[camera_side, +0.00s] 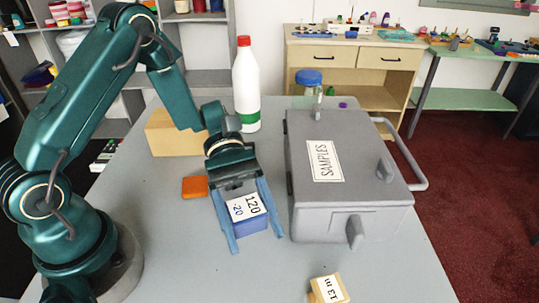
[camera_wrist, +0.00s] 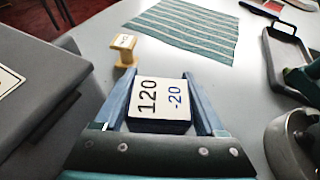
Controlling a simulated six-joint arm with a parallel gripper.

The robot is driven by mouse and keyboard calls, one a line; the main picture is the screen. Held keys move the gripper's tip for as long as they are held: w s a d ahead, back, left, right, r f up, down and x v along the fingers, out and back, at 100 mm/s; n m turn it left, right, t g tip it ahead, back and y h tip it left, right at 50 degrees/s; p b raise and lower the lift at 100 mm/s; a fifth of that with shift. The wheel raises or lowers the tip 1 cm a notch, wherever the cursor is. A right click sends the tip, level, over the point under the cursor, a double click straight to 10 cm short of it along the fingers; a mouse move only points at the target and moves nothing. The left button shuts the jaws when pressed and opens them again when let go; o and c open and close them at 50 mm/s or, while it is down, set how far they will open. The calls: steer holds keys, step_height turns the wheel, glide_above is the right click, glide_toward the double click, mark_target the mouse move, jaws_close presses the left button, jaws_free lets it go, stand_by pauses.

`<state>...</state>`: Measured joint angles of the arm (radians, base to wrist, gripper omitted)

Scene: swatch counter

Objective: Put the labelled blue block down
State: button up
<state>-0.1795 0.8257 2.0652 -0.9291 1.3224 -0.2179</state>
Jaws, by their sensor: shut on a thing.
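The block is upright and low over the grey table (camera_side: 190,255). I cannot tell whether its underside touches the table.
A grey SAMPLES case (camera_side: 345,205) stands close on the right. An orange block (camera_side: 195,187), a tan box (camera_side: 170,135) and a white bottle (camera_side: 246,90) are nearby. A yellow spool (camera_wrist: 124,52) and a striped cloth (camera_wrist: 190,27) lie on the table, with bare table between.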

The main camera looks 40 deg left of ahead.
mark_target(265, 272)
steer(key=x, duration=0.3)
steer(key=shift+w+d+f, duration=0.15)
steer(key=shift+d+f, duration=0.1)
steer(key=shift+f, duration=2.15)
steer(key=o, duration=1.4)
steer(key=shift+f, duration=0.1)
